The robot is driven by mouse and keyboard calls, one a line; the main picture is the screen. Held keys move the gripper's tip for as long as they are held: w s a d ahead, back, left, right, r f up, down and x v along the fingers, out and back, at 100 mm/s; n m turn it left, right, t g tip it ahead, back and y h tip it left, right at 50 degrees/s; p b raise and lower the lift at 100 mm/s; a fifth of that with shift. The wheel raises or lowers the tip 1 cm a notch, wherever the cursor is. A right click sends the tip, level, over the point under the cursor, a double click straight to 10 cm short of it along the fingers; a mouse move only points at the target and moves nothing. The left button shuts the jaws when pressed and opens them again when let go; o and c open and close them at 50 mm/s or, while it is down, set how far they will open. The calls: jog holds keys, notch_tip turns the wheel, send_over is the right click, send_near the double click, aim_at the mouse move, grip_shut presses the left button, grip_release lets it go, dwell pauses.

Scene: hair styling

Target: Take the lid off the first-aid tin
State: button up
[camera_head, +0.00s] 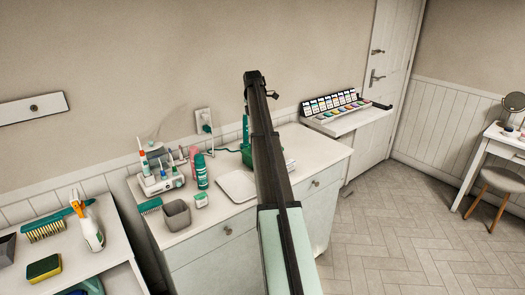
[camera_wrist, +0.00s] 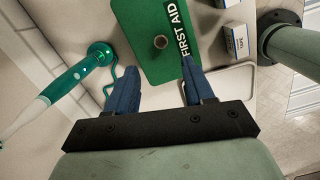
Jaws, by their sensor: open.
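The first-aid tin's green lid (camera_wrist: 150,20) fills the top middle of the wrist view, with "FIRST AID" in white on a dark strip along its right side. A small round knob (camera_wrist: 160,42) stands on the lid. My gripper (camera_wrist: 158,62) is open, with its two blue fingers apart and nothing visible between the tips. The fingertips overlap the lid's near part in the picture, with the knob just beyond the gap; I cannot tell the height between them. In the head view my arm hides the gripper and most of the tin.
A white and green electric toothbrush (camera_wrist: 72,75) with a cord is left of the tin. Small boxes (camera_wrist: 236,40) stand to its right, and a white tray (camera_wrist: 243,80) is close by. Bottles, including a green one (camera_head: 201,172), crowd the left part of the white cabinet (camera_head: 215,250).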

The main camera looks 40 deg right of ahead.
jog(key=shift+s+d+f, duration=0.1)
jog(key=shift+d+f, duration=0.15)
jog(key=shift+f, duration=1.15)
jog(key=shift+s+d+f, duration=0.1)
jog(key=shift+d+f, duration=0.1)
jog(key=shift+f, duration=1.2)
jog(key=shift+s+d+f, duration=0.1)
jog(key=shift+d+f, duration=0.15)
jog(key=shift+f, duration=1.15)
jog(key=shift+c, duration=0.3)
grip_shut()
